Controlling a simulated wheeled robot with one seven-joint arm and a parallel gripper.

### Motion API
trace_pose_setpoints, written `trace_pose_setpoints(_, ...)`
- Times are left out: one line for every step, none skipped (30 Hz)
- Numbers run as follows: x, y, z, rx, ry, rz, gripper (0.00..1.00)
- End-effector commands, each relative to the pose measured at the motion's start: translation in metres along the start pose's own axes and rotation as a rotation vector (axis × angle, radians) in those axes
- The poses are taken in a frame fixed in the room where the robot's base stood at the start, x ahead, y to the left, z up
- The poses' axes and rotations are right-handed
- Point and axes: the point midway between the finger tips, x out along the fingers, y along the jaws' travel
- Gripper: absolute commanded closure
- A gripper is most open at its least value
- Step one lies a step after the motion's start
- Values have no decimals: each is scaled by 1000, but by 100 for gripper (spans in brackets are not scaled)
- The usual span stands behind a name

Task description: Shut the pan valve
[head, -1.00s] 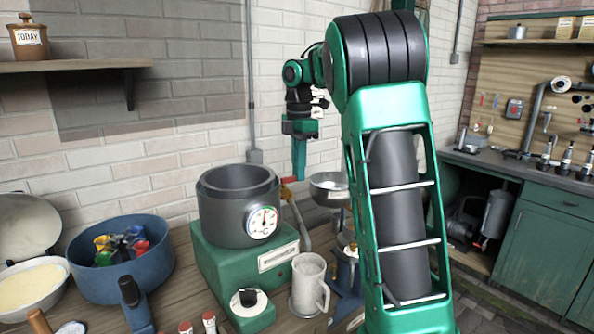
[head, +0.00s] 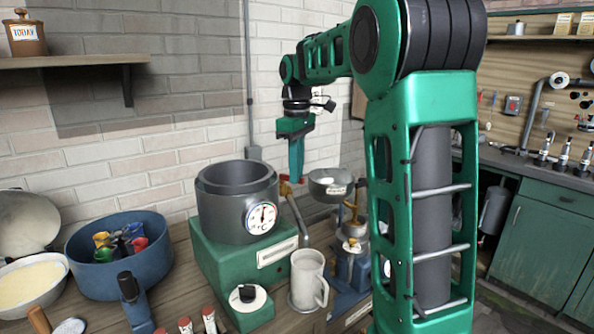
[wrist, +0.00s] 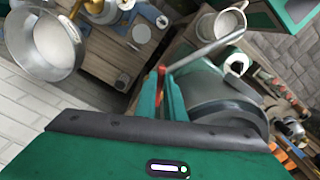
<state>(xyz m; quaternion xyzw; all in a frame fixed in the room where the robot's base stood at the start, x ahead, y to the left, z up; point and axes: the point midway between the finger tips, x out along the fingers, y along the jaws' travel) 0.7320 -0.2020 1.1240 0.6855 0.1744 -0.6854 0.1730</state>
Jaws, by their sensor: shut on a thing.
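The dark grey pan (head: 232,212) with a round dial stands on a green base (head: 215,262). Its brass valve (head: 285,189) and spout pipe (head: 298,222) come off the pan's right side. The valve's red handle (head: 288,180) is at the fingertips of my gripper (head: 296,178), which points down beside the pan's rim. In the wrist view the red handle (wrist: 161,76) shows between the green fingers of my gripper (wrist: 163,92), which is shut on it. The fingers hide part of the handle. The spout ends by a pale mug (head: 307,278).
A steel bowl on a brass and blue machine (head: 330,184) stands just right of my gripper. A blue tub (head: 118,275) with coloured cups is at the left. The brick wall is close behind.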

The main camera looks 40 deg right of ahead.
Motion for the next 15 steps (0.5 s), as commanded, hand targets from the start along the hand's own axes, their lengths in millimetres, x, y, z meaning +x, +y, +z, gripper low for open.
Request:
trace_pose_setpoints(0,-2,-2,41,6,4,100)
trace_pose_setpoints(0,-3,-2,69,6,4,100)
trace_pose_setpoints(0,-4,-2,105,6,4,100)
trace_pose_setpoints(0,-5,-2,131,5,4,100)
trace_pose_setpoints(0,-6,-2,155,5,4,100)
trace_pose_setpoints(0,-8,-3,188,5,4,100)
trace_pose_setpoints(0,-9,-3,213,5,4,100)
trace_pose_setpoints(0,-10,-3,234,5,4,100)
trace_pose_setpoints(0,-11,-3,263,5,3,100)
trace_pose_setpoints(0,-12,-3,284,5,3,100)
trace_pose_setpoints(0,-12,-3,303,5,3,100)
trace_pose_setpoints(0,-13,-4,328,5,3,100)
trace_pose_setpoints(0,-14,-4,344,4,3,100)
trace_pose_setpoints(0,-15,-4,361,4,3,100)
trace_pose_setpoints(0,-16,-4,379,4,3,100)
